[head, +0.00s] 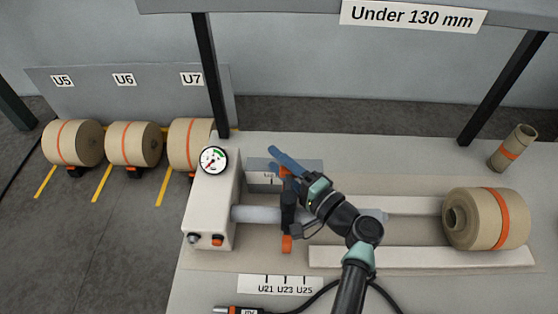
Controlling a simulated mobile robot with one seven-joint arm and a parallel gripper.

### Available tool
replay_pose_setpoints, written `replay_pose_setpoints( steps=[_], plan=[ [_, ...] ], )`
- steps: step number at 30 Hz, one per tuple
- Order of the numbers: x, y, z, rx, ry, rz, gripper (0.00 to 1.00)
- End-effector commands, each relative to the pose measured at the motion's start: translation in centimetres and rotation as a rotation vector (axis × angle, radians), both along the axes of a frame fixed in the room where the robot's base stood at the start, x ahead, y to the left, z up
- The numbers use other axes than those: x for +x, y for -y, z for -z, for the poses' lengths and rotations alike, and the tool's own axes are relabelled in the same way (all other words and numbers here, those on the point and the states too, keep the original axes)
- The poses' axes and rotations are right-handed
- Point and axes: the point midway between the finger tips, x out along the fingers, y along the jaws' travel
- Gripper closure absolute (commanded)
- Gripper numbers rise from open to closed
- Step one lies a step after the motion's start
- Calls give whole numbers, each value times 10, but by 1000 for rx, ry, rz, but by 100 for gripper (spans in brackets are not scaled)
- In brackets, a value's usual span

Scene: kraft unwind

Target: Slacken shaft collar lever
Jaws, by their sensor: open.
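A dark shaft collar (288,212) sits around the grey shaft (258,214), right of the white unwind housing (212,205). An orange piece (287,244) shows at the collar's lower end and another orange piece (285,171) at its upper end. I cannot tell which is the lever's grip. My gripper (279,166), with blue fingers, is at the collar's upper end, close to the upper orange piece. It is open. Whether the fingers touch the piece is too small to tell. My wrist hides part of the shaft right of the collar.
A kraft roll (480,219) with an orange band lies on the right of the bench between pale rails (420,257). An empty core (512,148) stands at the back right. A gauge (214,160) tops the housing. A cable runs along the front. More rolls (73,143) stand at left.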

Motion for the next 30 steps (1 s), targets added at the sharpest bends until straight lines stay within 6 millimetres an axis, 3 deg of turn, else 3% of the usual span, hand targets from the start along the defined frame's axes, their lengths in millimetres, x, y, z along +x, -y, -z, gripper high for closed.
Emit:
replay_pose_setpoints(
  steps=[7, 16, 30],
  plan=[
    [0, -1, 0, -1, 1, -1, 45],
    [0, 0, 0, -1, 1, -1, 99],
    [0, 0, 0, 0, 0, 0, 100]
  ],
)
